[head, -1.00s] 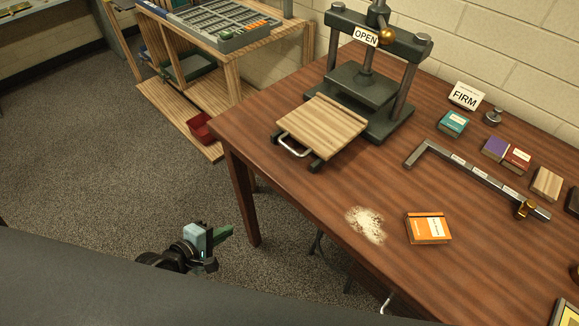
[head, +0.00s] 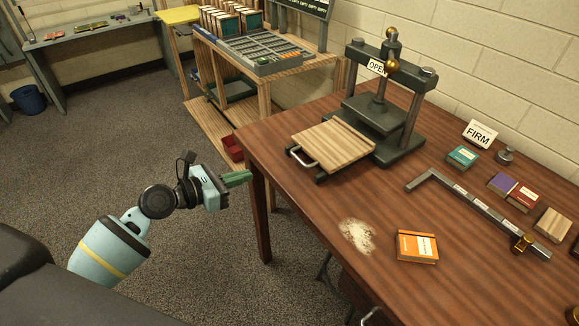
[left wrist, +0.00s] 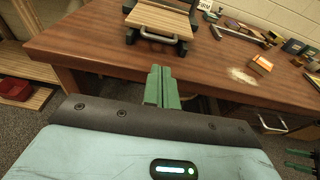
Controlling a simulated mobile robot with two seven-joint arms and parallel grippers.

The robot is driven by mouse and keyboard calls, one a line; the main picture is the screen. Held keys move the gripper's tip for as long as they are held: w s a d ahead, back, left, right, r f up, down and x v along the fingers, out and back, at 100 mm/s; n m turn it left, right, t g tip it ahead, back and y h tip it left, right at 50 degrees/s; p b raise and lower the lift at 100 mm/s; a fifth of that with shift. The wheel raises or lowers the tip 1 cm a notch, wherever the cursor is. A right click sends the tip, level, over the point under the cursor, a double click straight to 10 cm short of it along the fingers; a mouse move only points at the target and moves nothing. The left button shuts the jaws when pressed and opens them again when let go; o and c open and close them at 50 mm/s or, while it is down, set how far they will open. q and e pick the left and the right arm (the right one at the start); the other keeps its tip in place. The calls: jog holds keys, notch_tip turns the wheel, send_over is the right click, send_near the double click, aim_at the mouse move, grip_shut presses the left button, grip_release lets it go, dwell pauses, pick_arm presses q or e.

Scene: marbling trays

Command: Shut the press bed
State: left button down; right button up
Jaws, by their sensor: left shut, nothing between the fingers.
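The press bed (head: 335,146) is a striped wooden board pulled out in front of the dark press (head: 383,115) on the table. Its pale metal handle (head: 300,158) faces the table's left edge. A sign on the press reads OPEN (head: 376,67). In the left wrist view the bed (left wrist: 158,18) and handle (left wrist: 158,38) show at the top, beyond my fingers. My left gripper (head: 237,178) is shut and empty, beside the table's left edge, apart from the handle. Its green fingers (left wrist: 162,86) are together in the left wrist view.
The table (head: 310,205) holds an orange box (head: 416,246), pale powder (head: 357,236), a metal bar frame (head: 470,210), small boxes and a FIRM sign (head: 480,134). A wooden shelf (head: 290,80) stands behind left. A red bin (head: 232,148) sits on its lower shelf.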

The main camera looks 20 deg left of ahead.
pick_arm(q)
jog(key=shift+w, duration=0.15)
jog(key=b+x, duration=0.1)
jog(key=x, duration=1.2)
jog(key=shift+w+d+f, duration=0.1)
jog(key=shift+f, duration=0.1)
jog(key=shift+w+d, duration=0.15)
jog(key=shift+w, duration=0.1)
